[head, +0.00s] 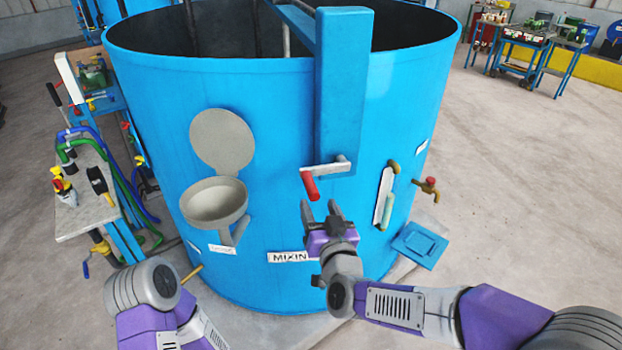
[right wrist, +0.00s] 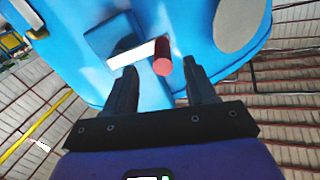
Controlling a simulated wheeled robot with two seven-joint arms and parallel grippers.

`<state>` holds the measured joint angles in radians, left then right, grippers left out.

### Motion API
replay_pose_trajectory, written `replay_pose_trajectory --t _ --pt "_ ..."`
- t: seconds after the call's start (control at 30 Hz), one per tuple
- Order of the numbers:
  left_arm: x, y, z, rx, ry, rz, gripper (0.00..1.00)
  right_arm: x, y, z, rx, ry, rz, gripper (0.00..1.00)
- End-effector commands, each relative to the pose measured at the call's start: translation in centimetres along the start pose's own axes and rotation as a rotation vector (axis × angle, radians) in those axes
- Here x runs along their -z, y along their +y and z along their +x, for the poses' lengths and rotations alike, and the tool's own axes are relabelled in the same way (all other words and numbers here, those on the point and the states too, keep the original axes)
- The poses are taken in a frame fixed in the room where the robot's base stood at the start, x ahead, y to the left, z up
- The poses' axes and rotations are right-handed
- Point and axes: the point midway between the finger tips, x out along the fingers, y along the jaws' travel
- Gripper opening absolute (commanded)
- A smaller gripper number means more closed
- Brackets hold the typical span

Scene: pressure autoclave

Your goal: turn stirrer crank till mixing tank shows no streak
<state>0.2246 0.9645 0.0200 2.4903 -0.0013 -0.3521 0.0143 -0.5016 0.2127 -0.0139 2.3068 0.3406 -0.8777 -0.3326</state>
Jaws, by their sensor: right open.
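The blue mixing tank (head: 265,130) stands in front of me, with a label (head: 290,257) reading "MIXIN", cut off by my arm. The stirrer crank (head: 328,167) sits at the foot of a blue upright; its red handle (head: 310,187) hangs at the left end of its pale arm. My right gripper (head: 321,208) is open just below the handle. In the right wrist view, the red handle (right wrist: 162,57) shows between the two fingertips (right wrist: 162,72); I see no contact. A sight gauge (head: 383,198) is right of the crank; any streak is too small to tell. My left gripper is out of view.
A grey round hopper (head: 214,203) with a raised lid sticks out left of the crank. A brass tap (head: 427,187) is at the right, above a blue plate (head: 419,244). A bench (head: 85,205) with hoses stands at the left.

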Motion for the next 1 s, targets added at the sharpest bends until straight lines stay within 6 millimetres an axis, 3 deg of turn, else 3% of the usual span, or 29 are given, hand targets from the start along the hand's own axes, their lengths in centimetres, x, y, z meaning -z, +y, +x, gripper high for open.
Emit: replay_pose_trajectory --t 0.5,0.93,1.0 --pt "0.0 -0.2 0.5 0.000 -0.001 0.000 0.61 0.6 -0.2 6.4 0.002 0.015 0.001 0.56" --pt "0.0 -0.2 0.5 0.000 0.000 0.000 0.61 0.6 -0.2 7.4 0.002 0.013 0.001 0.56" --pt "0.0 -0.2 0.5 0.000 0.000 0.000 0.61 0.6 -0.2 7.4 0.002 0.013 0.001 0.45"
